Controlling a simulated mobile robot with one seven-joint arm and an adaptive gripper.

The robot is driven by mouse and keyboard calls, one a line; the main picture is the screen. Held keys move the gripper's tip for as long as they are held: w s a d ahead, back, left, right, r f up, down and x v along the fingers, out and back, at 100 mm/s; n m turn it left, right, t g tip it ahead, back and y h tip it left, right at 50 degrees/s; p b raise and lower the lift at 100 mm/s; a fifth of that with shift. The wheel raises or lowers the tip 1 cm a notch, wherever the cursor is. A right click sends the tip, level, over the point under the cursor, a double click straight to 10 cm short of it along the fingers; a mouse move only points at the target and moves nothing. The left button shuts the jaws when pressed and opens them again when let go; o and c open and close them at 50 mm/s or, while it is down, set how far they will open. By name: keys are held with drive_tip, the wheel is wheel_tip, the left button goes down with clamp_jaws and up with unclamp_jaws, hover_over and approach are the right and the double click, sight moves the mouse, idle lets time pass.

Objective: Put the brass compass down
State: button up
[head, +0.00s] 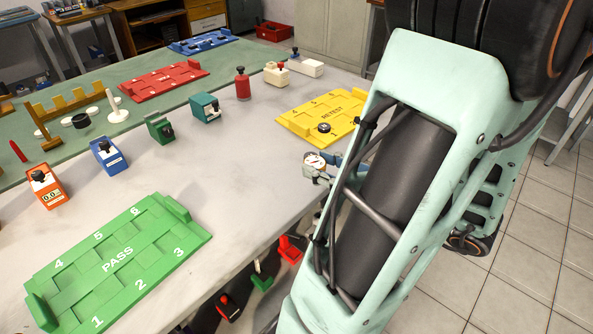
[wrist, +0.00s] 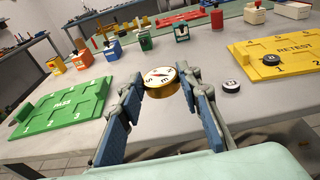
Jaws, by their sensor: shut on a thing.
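The brass compass (wrist: 160,82) is round, with a gold rim and a white face with a red mark. My gripper (wrist: 161,87) is shut on it, one blue finger on each side. The compass is held with its face up and looks slightly tilted. In the head view the compass (head: 314,162) is over the right part of the grey table, just in front of the yellow RETEST tray (head: 292,120). My arm hides part of my gripper there. I cannot tell how high the compass is above the table.
A green PASS tray (head: 75,281) lies at front left. Several small instruments stand behind. The table (head: 225,190) is clear between the PASS and RETEST trays.

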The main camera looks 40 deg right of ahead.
sight(301, 176)
drive_tip(key=w+d+f+b, duration=0.1)
drive_tip(key=w, duration=0.1)
drive_tip(key=w+d+f+b, duration=0.1)
drive_tip(key=w, duration=0.2)
drive_tip(key=w+d+f+b, duration=0.1)
drive_tip(key=w+d+f, duration=0.1)
drive_tip(key=shift+w+f, duration=0.1)
drive_tip(key=shift+w, duration=0.2)
drive_tip(key=w+f, duration=0.1)
drive_tip(key=w+d+f+b, duration=0.1)
drive_tip(key=f, duration=0.1)
drive_tip(key=w+d+f+b, duration=0.1)
drive_tip(key=w+f, duration=0.1)
drive_tip(key=shift+w, duration=0.1)
drive_tip(key=shift+w+d+f, duration=0.1)
drive_tip(key=shift+f, duration=0.05)
drive_tip(key=f, duration=0.1)
drive_tip(key=f+b, duration=0.2)
drive_tip(key=shift+w+d+f, duration=0.15)
drive_tip(key=shift+w+f, duration=0.1)
drive_tip(key=shift+f, duration=0.05)
